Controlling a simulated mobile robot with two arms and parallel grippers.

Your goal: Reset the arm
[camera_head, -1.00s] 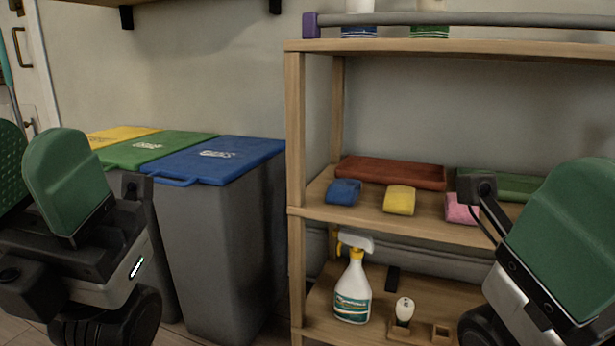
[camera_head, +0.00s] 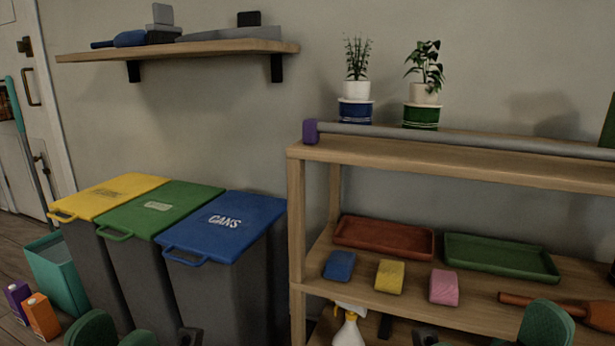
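My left gripper (camera_head: 117,337) shows at the bottom left edge as two green finger tops with a gap between them. Nothing shows between them, and its lower part is cut off. My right gripper (camera_head: 545,326) shows at the bottom right as one green finger top in front of the shelf. Its other finger is out of sight, so whether it is open cannot be seen.
A wooden shelf unit (camera_head: 460,160) stands right, with red (camera_head: 384,238) and green (camera_head: 500,258) trays and several sponges. Bins with yellow (camera_head: 110,195), green (camera_head: 160,207) and blue (camera_head: 228,226) lids stand left. A wall shelf (camera_head: 180,49) hangs above. A teal bin (camera_head: 55,270) stands far left.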

